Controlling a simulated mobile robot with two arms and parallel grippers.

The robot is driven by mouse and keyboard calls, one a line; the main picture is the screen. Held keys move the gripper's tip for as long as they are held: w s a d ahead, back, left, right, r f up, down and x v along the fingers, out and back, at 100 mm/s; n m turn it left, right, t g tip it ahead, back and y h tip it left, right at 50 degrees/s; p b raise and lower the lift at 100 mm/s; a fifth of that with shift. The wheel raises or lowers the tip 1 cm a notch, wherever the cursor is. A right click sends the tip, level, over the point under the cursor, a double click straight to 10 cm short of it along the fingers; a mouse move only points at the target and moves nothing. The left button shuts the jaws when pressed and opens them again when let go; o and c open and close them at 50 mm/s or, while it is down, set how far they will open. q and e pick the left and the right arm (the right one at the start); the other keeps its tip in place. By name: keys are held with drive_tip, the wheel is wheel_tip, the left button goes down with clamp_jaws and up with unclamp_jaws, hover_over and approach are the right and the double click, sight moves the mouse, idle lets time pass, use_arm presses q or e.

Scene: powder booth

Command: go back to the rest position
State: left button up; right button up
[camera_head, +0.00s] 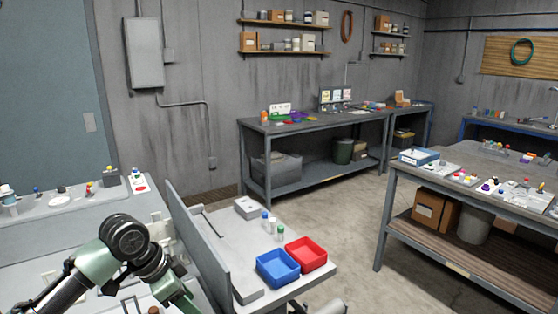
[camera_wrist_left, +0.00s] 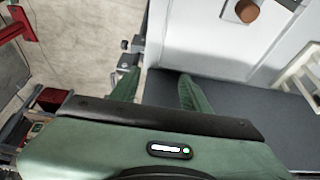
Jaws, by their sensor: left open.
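My left arm comes in from the lower left in the head view. Its left gripper (camera_wrist_left: 159,84) shows in the left wrist view as two green fingers standing apart with nothing between them. In the head view the green gripper body is partly cut off by the bottom edge, and its fingertips are not clear. In the left wrist view, a pale panel and a dark grey surface lie beyond the fingers. My right gripper cannot be made out in either view.
A grey upright panel (camera_head: 198,240) stands just right of my left arm. Beyond it, a blue tray (camera_head: 277,268), a red tray (camera_head: 306,253) and small bottles (camera_head: 272,224) stand on a grey bench. A brown round thing (camera_wrist_left: 247,11) shows near the fingers. Open floor (camera_head: 345,205) lies farther right.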

use_arm(q)
drive_tip(key=s+d+f+n, duration=0.1)
drive_tip(key=s+d+f, duration=0.3)
drive_tip(key=s+f, duration=0.3)
drive_tip(key=s+d+f+n, duration=0.1)
drive_tip(key=s+d+f, duration=0.4)
drive_tip(key=s+f, duration=0.3)
drive_tip(key=s+a+f+n+t+y, duration=0.1)
drive_tip(key=s+a+n+y, duration=0.1)
drive_tip(key=s+a+n, duration=0.45)
drive_tip(key=s+a+f+n+y, duration=0.1)
drive_tip(key=s+a+f+y, duration=0.15)
drive_tip(key=s, duration=0.65)
wheel_tip(320, 180, down, 24)
drive_tip(key=s+g, duration=0.1)
drive_tip(key=s+a+f+g, duration=0.1)
drive_tip(key=s+a+f, duration=0.2)
drive_tip(key=s+f, duration=1.4)
drive_tip(key=shift+s+a+f+m+g+h, duration=0.2)
drive_tip(key=shift+s+f+m+g+h, duration=0.05)
drive_tip(key=shift+f+m+g+h, duration=0.1)
use_arm(e)
drive_tip(key=shift+a, duration=0.55)
